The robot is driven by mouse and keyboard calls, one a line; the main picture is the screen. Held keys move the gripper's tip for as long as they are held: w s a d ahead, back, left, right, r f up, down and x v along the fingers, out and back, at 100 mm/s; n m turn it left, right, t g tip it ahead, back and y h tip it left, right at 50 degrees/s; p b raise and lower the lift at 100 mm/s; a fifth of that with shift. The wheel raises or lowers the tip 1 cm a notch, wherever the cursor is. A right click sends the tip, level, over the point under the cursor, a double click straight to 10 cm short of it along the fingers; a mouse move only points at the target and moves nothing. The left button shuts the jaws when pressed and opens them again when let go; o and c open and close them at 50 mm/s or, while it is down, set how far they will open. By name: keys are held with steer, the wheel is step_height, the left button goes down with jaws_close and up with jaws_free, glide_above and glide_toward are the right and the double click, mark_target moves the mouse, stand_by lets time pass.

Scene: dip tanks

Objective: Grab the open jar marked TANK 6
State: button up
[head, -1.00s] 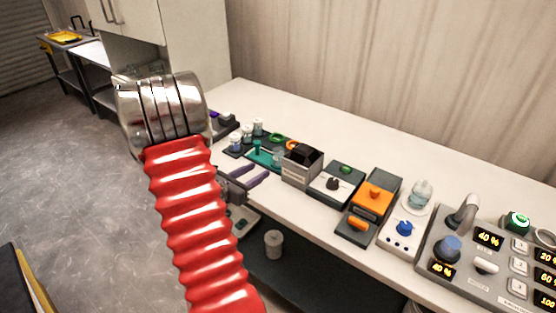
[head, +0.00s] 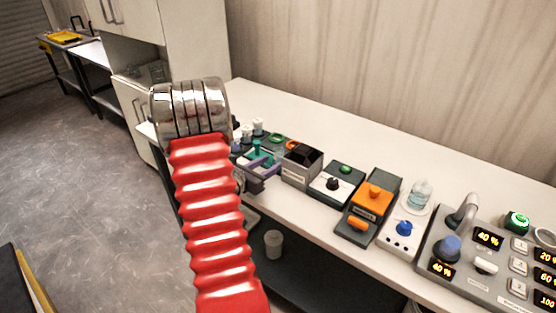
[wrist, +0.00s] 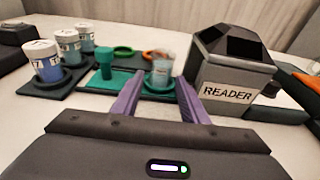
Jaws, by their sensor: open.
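In the wrist view a clear open jar (wrist: 162,66) stands in a dark green ring holder at the right end of a teal mat (wrist: 128,86). Marks on it are too small to read. My gripper (wrist: 159,80) has purple fingers spread apart, pointing at this jar, one on each side of its line; nothing is held. Whether the tips reach beside the jar I cannot tell. Three white-lidded jars (wrist: 67,45) with labels stand in a dark rack at the left; their labels are not fully legible. In the head view my gripper (head: 262,170) is over the bench's front edge.
A grey box marked READER (wrist: 232,72) stands close to the right finger. A green post (wrist: 105,63) rises left of the left finger. Green (wrist: 123,51) and orange rings lie behind. In the head view, devices with knobs (head: 337,184) line the bench rightward; its back strip is clear.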

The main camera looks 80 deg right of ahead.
mark_target(275, 161)
steer(key=shift+x, duration=1.75)
steer(key=shift+f, duration=0.1)
steer(key=shift+c, duration=0.6)
steer(key=c, duration=0.7)
